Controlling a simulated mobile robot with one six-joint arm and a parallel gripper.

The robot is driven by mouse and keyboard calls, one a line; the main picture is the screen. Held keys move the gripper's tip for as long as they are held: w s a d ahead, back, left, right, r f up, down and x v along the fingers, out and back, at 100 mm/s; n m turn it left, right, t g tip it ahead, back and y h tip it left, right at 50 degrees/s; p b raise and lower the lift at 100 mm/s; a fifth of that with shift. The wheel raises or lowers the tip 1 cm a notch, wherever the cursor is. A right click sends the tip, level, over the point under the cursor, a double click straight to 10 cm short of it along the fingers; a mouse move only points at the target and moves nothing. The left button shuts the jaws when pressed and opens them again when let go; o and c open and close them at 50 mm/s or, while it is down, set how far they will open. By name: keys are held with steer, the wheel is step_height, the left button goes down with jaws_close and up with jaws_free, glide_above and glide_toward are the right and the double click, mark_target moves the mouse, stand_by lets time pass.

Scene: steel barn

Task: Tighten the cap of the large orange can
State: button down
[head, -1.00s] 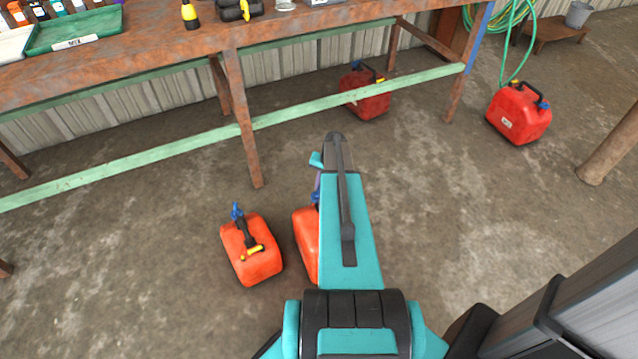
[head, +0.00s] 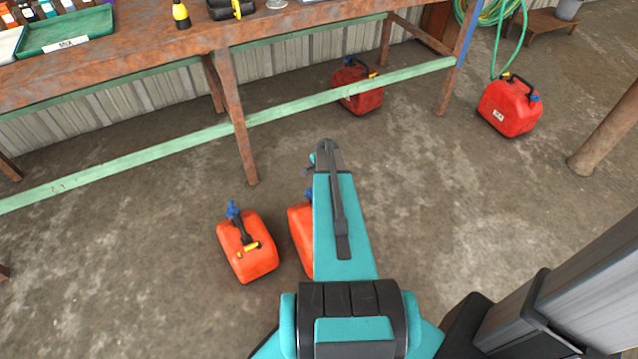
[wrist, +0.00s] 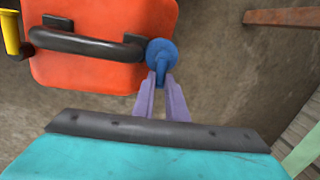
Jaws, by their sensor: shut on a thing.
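An orange can (wrist: 100,15) with a black handle fills the upper left of the wrist view. Its blue cap (wrist: 161,52) sits at the handle's right end. My gripper (wrist: 161,82) has its purple fingers closed on the lower part of the blue cap. In the head view this orange can (head: 301,238) is mostly hidden behind my arm, and the fingertips are hidden too. A second orange can (head: 246,250) with a blue cap stands just to its left, upright on the floor. With one can covered, I cannot compare their sizes well.
A red can (head: 358,90) stands under the wooden workbench (head: 150,42), and another red can (head: 508,108) stands right of it. A bench leg (head: 238,140) rises behind the orange cans. A green rail (head: 300,107) runs low along the bench. Open concrete floor lies to the right.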

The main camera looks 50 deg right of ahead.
steer(key=shift+s+a+m, duration=0.1)
steer(key=shift+s+m, duration=0.05)
steer(key=shift+m, duration=0.35)
steer(key=c, duration=1.8)
jaws_free()
steer(key=shift+o, duration=0.2)
step_height(320, 180, up, 14)
steer(key=s+a, duration=0.1)
steer(key=s, duration=0.1)
steer(key=shift+s+a+f+p, duration=0.15)
steer(key=shift+s+f+p, duration=0.1)
steer(key=shift+p, duration=0.15)
